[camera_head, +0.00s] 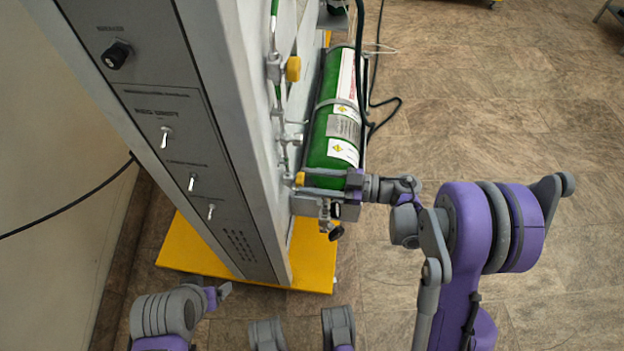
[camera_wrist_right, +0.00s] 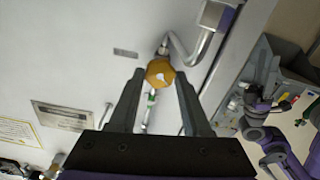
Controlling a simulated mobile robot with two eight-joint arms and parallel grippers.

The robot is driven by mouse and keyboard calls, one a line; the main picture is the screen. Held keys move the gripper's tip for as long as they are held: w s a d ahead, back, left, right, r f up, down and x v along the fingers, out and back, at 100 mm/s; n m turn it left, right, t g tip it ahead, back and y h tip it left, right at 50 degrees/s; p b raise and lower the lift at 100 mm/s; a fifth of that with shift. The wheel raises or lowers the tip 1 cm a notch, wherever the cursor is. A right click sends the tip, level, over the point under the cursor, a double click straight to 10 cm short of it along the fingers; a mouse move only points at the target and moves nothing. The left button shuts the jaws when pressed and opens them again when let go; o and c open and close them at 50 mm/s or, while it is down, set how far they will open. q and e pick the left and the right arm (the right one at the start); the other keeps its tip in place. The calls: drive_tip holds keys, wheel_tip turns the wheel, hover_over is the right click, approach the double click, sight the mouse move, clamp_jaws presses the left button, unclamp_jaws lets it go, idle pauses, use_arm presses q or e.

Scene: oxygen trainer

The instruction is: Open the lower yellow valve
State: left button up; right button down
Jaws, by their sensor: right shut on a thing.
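The lower yellow valve (camera_head: 299,179) is a small knob on the side of the grey panel cabinet, beside the green cylinder. It also shows in the right wrist view (camera_wrist_right: 160,72), round and orange-yellow with a pale mark at its centre. My right gripper (camera_head: 308,180) reaches in from the right, across the cylinder's lower end. In the wrist view its two fingertips (camera_wrist_right: 160,76) lie on either side of the knob, shut on it. My left gripper (camera_head: 221,292) is low at the left, away from the valve; its jaw opening is unclear.
An upper yellow valve (camera_head: 293,69) sits higher on the same pipework. The green cylinder (camera_head: 336,115) stands close beside the pipes, with a black hose (camera_head: 380,115) behind it. The yellow base (camera_head: 312,262) spreads under the cabinet (camera_head: 185,120). The floor to the right is open.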

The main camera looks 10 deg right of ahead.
drive_tip(key=shift+n, duration=3.1)
drive_tip(key=shift+c, duration=1.8)
unclamp_jaws()
drive_tip(key=shift+d, duration=0.1)
drive_tip(key=v, duration=1)
drive_tip(key=shift+s+d+p, duration=0.15)
drive_tip(key=shift+d+p, duration=0.2)
drive_tip(key=shift+p, duration=0.1)
